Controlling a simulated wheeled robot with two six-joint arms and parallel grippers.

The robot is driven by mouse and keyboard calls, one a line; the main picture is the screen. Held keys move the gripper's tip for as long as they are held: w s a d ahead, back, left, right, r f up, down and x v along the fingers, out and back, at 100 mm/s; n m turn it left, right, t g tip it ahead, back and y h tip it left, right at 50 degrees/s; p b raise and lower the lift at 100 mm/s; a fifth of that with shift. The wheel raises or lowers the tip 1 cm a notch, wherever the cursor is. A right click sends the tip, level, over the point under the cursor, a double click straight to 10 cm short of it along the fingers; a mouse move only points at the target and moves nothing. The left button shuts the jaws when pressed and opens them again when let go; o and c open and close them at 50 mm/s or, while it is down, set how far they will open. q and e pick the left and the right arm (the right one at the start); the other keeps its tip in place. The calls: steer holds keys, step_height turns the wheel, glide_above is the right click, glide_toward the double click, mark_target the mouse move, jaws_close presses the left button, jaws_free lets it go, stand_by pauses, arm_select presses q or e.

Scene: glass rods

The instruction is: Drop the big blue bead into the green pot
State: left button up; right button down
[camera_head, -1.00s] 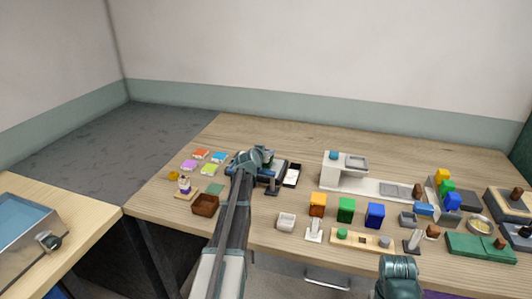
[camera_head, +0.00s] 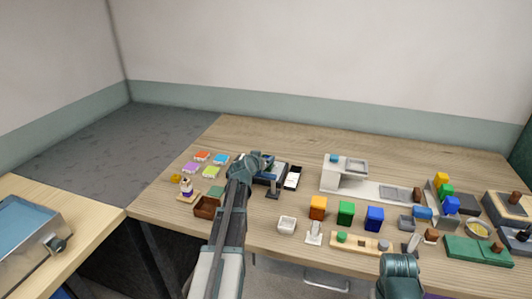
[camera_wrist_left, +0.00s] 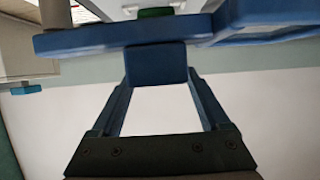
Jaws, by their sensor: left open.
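A green pot-like block (camera_head: 345,213) stands between an orange block (camera_head: 318,207) and a blue block (camera_head: 374,218) on the table. I cannot single out the big blue bead for sure; the blue blocks and pieces in the head view are too small to tell apart. My left gripper (camera_head: 262,166) is over the table's back left part, by a dark tray, with its arm across the front edge.
Several coloured tiles (camera_head: 202,156), a brown box (camera_head: 206,207) and a white bowl (camera_head: 287,224) are on the left half. A white stand (camera_head: 335,178), a grey rack with coloured blocks and a green tray (camera_head: 465,250) fill the right. The back strip of table is clear.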

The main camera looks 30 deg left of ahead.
arm_select(q)
steer(key=p+v, duration=0.2)
steer(key=v, duration=0.5)
steer(key=shift+s, duration=0.35)
arm_select(e)
step_height(320, 180, up, 3)
steer(key=shift+f, duration=0.1)
arm_select(q)
steer(key=shift+d, duration=0.15)
